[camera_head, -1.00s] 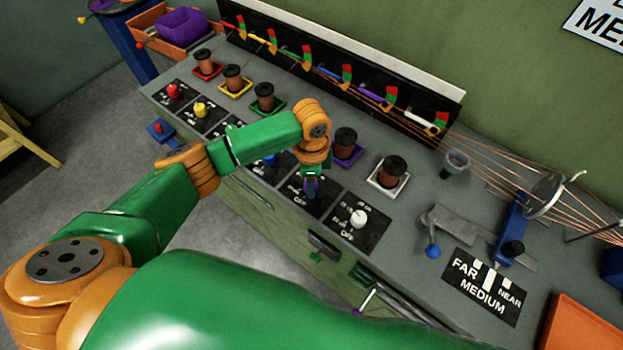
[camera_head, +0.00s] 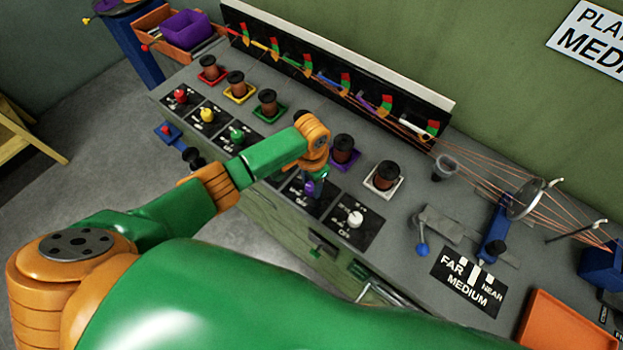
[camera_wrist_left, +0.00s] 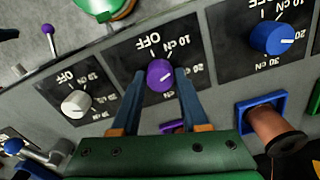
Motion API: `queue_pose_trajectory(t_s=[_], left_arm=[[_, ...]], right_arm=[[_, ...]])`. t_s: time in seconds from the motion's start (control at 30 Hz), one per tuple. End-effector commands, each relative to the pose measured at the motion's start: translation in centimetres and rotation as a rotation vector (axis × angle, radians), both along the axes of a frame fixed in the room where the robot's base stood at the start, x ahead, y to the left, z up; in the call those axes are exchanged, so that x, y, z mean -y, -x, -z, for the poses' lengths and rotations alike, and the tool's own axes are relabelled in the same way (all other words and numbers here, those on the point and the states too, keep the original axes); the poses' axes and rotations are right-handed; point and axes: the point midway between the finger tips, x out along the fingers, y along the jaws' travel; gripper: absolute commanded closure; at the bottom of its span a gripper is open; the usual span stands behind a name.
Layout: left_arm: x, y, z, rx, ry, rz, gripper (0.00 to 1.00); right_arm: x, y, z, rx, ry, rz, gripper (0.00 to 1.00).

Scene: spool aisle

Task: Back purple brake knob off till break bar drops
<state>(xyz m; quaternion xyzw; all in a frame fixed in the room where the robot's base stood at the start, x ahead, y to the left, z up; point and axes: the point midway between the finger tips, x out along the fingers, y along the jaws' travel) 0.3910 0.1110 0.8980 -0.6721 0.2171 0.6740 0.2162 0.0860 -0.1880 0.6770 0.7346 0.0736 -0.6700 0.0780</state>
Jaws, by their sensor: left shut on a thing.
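The purple brake knob (camera_wrist_left: 160,75) sits on its black dial plate marked OFF, 10 cN and 20 cN. My left gripper (camera_wrist_left: 160,88) has a blue finger on each side of the knob and is shut on it. The knob's pale pointer mark shows, but I cannot read its setting for certain. In the head view the purple knob (camera_head: 310,187) is partly covered by my left gripper (camera_head: 315,183). The purple break bar (camera_head: 378,105) is small at the black gauge board, and its position is hard to tell. My right gripper is not in view.
The white knob (camera_wrist_left: 76,104) and the blue knob (camera_wrist_left: 272,38) flank the purple one. Spools stand behind the dials, including the purple-tray spool (camera_head: 344,150). Copper wires (camera_head: 480,170) run right along the bench. A blue-knobbed lever (camera_head: 422,249) stands at right.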

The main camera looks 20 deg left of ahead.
Motion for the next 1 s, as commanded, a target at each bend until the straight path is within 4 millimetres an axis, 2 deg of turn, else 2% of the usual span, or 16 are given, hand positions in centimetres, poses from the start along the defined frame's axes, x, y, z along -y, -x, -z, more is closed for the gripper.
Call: queue_pose_trajectory(t_s=[0.5, 1.0], left_arm=[[-0.02, -0.27, -0.17, 0.008, 0.002, -0.389, 1.00], [-0.04, -0.31, -0.22, 0.008, 0.002, -0.509, 1.00]], right_arm=[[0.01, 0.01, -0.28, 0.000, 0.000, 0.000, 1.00], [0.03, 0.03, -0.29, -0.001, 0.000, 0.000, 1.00]])
